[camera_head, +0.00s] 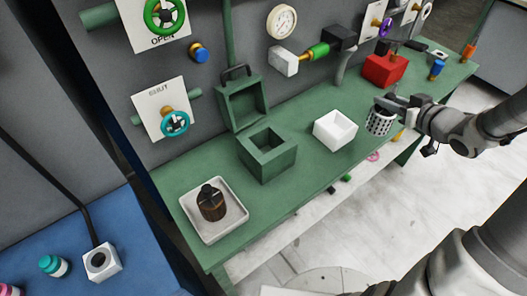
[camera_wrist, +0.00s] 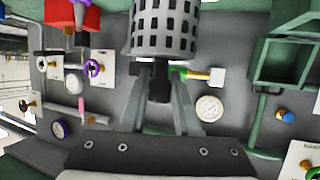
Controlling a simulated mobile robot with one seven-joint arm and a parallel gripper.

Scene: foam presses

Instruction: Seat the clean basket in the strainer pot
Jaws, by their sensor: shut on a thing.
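My gripper (camera_head: 389,103) is shut on a grey perforated basket (camera_head: 380,121) and holds it upright at the right part of the green bench. In the wrist view the basket (camera_wrist: 166,27) hangs between the fingertips, which meet near its rim. The strainer pot looks to be the square green box (camera_head: 267,152) in the middle of the bench. Its hinged lid (camera_head: 243,103) stands open at the back, and its square opening looks dark and empty. A dark brown, dirty-looking basket (camera_head: 211,203) stands in a pale tray (camera_head: 214,212) at the bench's left end.
A white open box (camera_head: 335,130) stands between the pot and my gripper. A red box (camera_head: 385,69) sits behind the gripper. Handwheels (camera_head: 174,122), a gauge (camera_head: 282,21) and pipes line the grey wall behind the bench (camera_head: 300,185).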

